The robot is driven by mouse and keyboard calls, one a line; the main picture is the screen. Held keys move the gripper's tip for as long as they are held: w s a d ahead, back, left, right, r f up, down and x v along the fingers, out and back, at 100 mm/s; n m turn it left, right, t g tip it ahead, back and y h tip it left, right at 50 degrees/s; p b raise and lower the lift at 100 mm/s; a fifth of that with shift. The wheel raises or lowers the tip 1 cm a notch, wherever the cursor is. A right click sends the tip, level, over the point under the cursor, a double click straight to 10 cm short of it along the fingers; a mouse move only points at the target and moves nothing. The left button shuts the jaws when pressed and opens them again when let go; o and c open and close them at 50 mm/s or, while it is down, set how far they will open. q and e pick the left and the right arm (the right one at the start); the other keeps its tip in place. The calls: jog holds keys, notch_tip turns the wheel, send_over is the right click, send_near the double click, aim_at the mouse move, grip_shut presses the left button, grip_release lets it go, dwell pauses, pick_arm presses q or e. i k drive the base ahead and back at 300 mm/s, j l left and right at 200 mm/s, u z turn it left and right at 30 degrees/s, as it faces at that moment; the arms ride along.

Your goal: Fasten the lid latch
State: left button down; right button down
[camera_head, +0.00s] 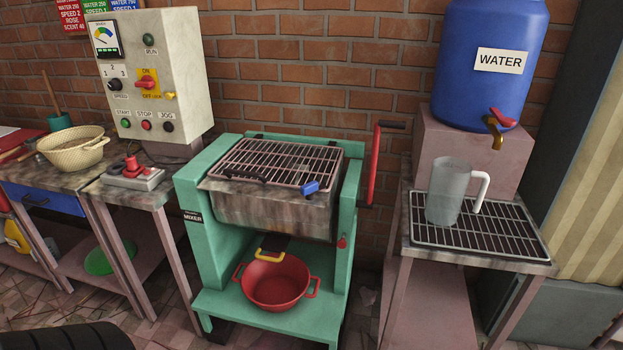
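The mixer (187,217) is a green frame holding a metal trough (265,212). Its lid, a barred grate (275,160), lies flat over the trough top. A dark handle (243,175) is at the lid's front left. A blue latch (311,187) sits at the lid's front right corner, tilted slightly up to the right. The view does not clearly show whether it is engaged. Neither of my grippers is in view.
A red crank (373,165) rises at the mixer's right. A red basin (275,285) sits on its lower shelf. A control box (152,80) stands left. A pitcher (444,195) stands on a rack at right, below a blue water tank (487,90).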

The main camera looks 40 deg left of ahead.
aim_at(309, 189)
jog(key=j+z, duration=0.15)
jog(key=j, duration=0.3)
jog(key=k+j+z, duration=0.15)
jog(key=j, duration=0.25)
jog(key=k+j+z, duration=0.15)
jog(key=j, duration=0.3)
jog(key=k+j+z, duration=0.1)
jog(key=j, duration=0.3)
jog(key=k+j+z, duration=0.15)
jog(key=j, duration=0.25)
